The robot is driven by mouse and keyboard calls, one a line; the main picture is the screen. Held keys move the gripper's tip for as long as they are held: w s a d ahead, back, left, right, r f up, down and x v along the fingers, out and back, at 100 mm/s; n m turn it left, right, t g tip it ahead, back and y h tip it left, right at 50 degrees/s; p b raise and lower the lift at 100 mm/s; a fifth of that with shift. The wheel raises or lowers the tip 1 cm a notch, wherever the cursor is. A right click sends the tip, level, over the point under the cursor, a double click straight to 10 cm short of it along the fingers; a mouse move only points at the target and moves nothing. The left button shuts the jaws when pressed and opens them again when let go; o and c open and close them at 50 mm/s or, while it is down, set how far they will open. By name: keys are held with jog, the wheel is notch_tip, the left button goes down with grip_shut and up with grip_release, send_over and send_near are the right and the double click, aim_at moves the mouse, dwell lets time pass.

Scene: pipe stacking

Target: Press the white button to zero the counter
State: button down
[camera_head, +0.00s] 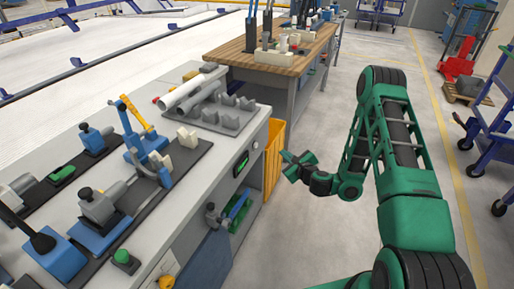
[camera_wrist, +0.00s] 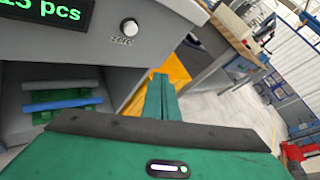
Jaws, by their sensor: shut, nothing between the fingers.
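The white button (camera_wrist: 129,27) is a round knob on the grey front panel, with the word "zero" printed under it. The counter display (camera_wrist: 42,12) is left of it, with green characters ending in "5 pcs"; its left part is cut off. My gripper (camera_wrist: 160,80) is shut and empty. Its green fingertips appear below and right of the button, apart from it. In the head view my gripper (camera_head: 297,167) is in the open air right of the bench front.
A yellow bin (camera_head: 274,158) stands beside the bench end, behind my fingers in the wrist view. Below the panel is an open shelf holding blue and green pieces (camera_wrist: 62,105). Pipes (camera_head: 195,88) lie on the bench top.

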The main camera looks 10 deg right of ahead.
aim_at(256, 145)
jog(key=shift+a, duration=0.15)
jog(key=w+a, duration=0.5)
jog(key=a, duration=0.2)
dwell(0.9)
jog(key=shift+w+a, duration=0.45)
jog(key=shift+a, duration=0.25)
dwell(3.1)
jog(key=shift+s+d, duration=0.45)
jog(key=shift+d, duration=0.25)
